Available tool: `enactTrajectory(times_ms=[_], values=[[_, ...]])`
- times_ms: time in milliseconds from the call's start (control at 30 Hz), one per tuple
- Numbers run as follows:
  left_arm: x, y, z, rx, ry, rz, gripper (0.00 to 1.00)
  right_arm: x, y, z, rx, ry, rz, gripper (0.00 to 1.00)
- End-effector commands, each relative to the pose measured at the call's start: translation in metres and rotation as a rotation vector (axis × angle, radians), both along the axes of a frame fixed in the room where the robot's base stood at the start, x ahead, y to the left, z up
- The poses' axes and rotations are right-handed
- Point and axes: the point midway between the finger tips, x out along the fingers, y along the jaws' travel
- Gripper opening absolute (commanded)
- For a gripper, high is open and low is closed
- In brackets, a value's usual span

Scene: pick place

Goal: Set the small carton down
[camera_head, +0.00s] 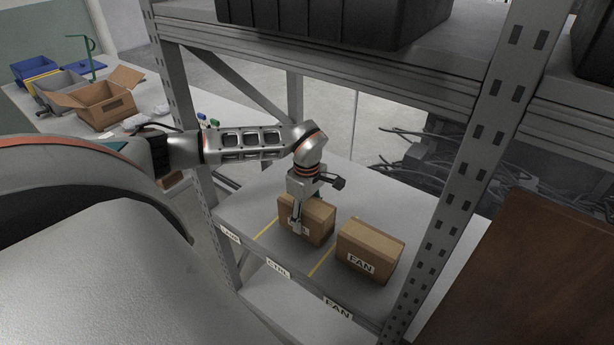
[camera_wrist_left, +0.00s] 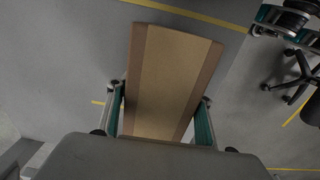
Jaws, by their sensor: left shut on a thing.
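The small carton (camera_head: 318,216), a brown box with a white label partly covered by a finger, is at or just above the shelf board (camera_head: 262,210), over the middle bay between two yellow lines. I cannot tell whether its base touches the board. My left gripper (camera_head: 298,224) reaches down from above and is shut on it. In the left wrist view the carton (camera_wrist_left: 172,80) sits between both fingers (camera_wrist_left: 160,128), its tan tape strip facing the camera. My right gripper is not in view.
A second carton labelled FAN (camera_head: 370,248) stands in the bay to the right. Shelf uprights (camera_head: 470,150) flank the bays, and a black bin (camera_head: 330,22) sits on the shelf above. A table with an open box (camera_head: 105,108) is at the back left.

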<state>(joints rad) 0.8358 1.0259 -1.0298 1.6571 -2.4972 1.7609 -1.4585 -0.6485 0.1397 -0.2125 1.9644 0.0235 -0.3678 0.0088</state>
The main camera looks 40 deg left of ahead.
Motion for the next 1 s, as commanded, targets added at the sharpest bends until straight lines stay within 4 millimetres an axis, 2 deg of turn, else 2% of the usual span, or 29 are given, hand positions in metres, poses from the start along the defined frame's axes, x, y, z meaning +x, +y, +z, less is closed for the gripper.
enactTrajectory(times_ms=[367, 400, 467, 833, 1000], values=[[0.001, 0.0, -0.003, 0.0, -0.003, 0.001, 0.17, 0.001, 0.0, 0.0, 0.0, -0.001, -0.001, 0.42], [0.001, 0.0, -0.004, 0.0, -0.002, 0.001, 0.56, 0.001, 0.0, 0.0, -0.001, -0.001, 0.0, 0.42], [0.001, 0.0, -0.004, 0.0, -0.002, 0.001, 0.68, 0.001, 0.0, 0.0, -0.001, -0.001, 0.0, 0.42], [0.001, 0.0, -0.002, 0.0, -0.003, 0.0, 0.68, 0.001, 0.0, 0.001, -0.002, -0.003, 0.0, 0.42], [0.002, 0.001, 0.018, 0.002, -0.007, 0.001, 0.68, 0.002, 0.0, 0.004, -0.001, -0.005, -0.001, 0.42]])
